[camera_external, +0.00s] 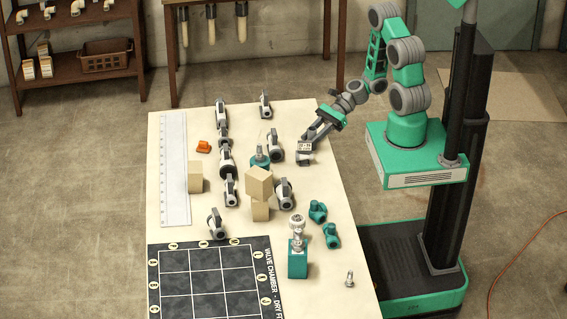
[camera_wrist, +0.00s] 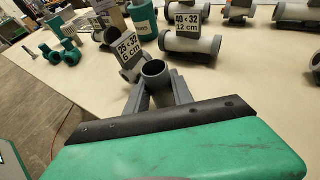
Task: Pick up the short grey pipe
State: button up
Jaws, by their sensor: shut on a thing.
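The short grey pipe (camera_external: 305,159), with a white tag, is at the right edge of the table. In the wrist view the grey pipe (camera_wrist: 153,70) shows its round open end, and its tag reads 25 x 32, 6 cm. My gripper (camera_external: 309,139) reaches in from the upper right. In the wrist view the fingers of my gripper (camera_wrist: 160,92) are on both sides of the pipe, shut on it. I cannot tell whether the pipe touches the table or is slightly raised.
A longer tagged pipe (camera_wrist: 192,44), marked 40 x 32, 12 cm, lies just beyond. Several grey and white fittings stand along the table (camera_external: 185,224). Wooden blocks (camera_external: 260,182), teal fittings (camera_external: 331,236) and a black grid mat (camera_external: 153,290) are nearer the front.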

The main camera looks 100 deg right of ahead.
grip_shut()
